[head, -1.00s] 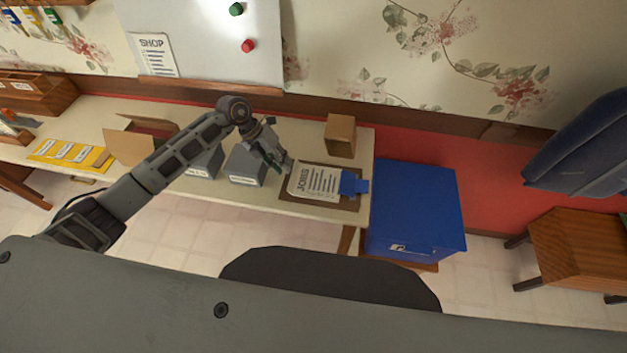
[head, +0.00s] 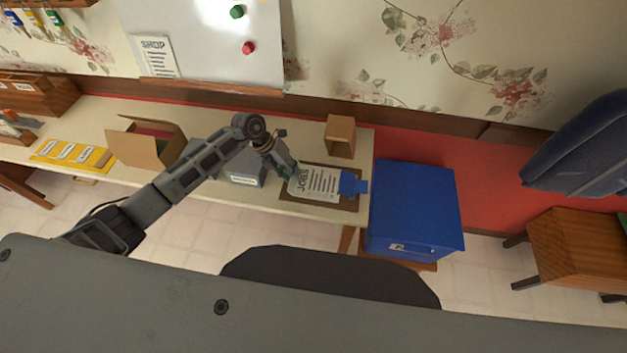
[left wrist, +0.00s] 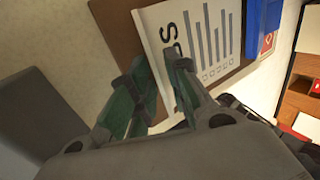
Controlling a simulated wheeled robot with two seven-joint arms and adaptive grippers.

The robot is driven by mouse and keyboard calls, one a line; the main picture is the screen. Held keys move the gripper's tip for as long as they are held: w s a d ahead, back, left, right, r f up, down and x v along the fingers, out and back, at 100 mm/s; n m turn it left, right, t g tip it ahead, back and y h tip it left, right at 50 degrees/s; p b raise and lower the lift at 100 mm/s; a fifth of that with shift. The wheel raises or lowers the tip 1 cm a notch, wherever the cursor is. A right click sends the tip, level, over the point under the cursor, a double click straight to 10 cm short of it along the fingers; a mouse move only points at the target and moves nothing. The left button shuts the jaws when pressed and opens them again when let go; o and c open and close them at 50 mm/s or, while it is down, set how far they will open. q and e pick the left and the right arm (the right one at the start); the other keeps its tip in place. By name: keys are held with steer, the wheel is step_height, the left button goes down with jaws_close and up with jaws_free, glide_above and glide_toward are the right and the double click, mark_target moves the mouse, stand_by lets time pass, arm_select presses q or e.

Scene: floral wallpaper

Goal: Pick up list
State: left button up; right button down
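A white list headed JOBS (head: 318,182) lies on a brown clipboard (head: 350,203) under a blue clip (head: 349,184), near the right end of the long table. The list also shows in the left wrist view (left wrist: 205,35), with its lettered edge beside my fingers. My left gripper (head: 291,174) is at the list's left edge. In the left wrist view its green-padded fingers (left wrist: 160,72) stand apart, with a gap between the tips and the paper's edge just beyond or between them. I cannot tell whether they touch it. Another list, headed SHOP (head: 158,56), hangs on the whiteboard. My right gripper is out of view.
A grey box (head: 243,172) stands left of the clipboard, and a small brown box (head: 340,135) behind it. An open carton (head: 135,148) and yellow folder (head: 72,153) are farther left. A blue bin (head: 415,210) stands right of the table.

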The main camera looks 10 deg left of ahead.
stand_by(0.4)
arm_select(q)
jaws_close()
steer(key=shift+w+a+r, duration=0.1)
steer(key=shift+a+r, duration=0.05)
